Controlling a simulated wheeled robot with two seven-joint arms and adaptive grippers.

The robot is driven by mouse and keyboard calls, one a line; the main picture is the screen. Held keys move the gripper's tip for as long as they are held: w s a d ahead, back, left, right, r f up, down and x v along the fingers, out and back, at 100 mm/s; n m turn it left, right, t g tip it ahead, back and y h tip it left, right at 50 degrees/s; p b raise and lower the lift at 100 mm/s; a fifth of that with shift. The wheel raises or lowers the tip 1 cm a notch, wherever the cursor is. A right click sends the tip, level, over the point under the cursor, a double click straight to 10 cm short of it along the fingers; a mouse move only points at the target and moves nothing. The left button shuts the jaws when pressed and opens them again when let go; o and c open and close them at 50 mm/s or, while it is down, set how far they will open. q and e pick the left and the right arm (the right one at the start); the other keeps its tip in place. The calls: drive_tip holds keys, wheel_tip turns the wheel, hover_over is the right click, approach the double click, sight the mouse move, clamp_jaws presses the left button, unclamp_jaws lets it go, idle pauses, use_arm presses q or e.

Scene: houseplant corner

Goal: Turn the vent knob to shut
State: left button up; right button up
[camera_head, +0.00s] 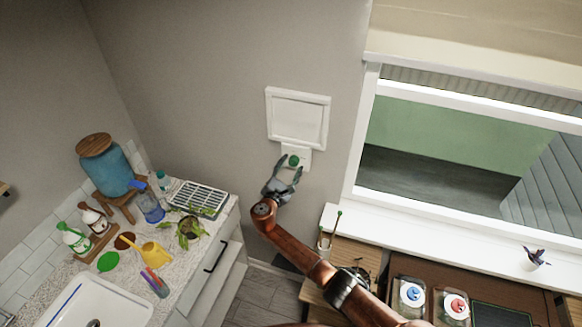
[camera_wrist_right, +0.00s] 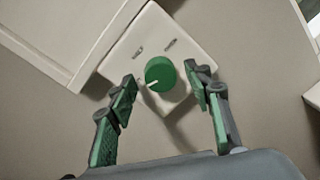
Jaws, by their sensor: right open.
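The vent knob (camera_head: 294,161) is a round green knob on a small white wall plate (camera_head: 303,155), just below a white framed vent panel (camera_head: 297,117). In the right wrist view the knob (camera_wrist_right: 160,73) carries a white pointer line toward the lower left. Two small marks show on the plate (camera_wrist_right: 150,30) above it. My right gripper (camera_head: 289,164) is open in front of the plate. In the wrist view its fingers (camera_wrist_right: 165,88) stand apart on both sides of the knob, with gaps showing. The left gripper is not in view.
A window (camera_head: 470,150) is at right.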

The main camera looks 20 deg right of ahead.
drive_tip(key=shift+s+a, duration=0.2)
drive_tip(key=shift+s, duration=0.05)
drive_tip(key=v, duration=1.1)
drive_tip(key=shift+s, duration=0.15)
drive_tip(key=shift+a, duration=0.1)
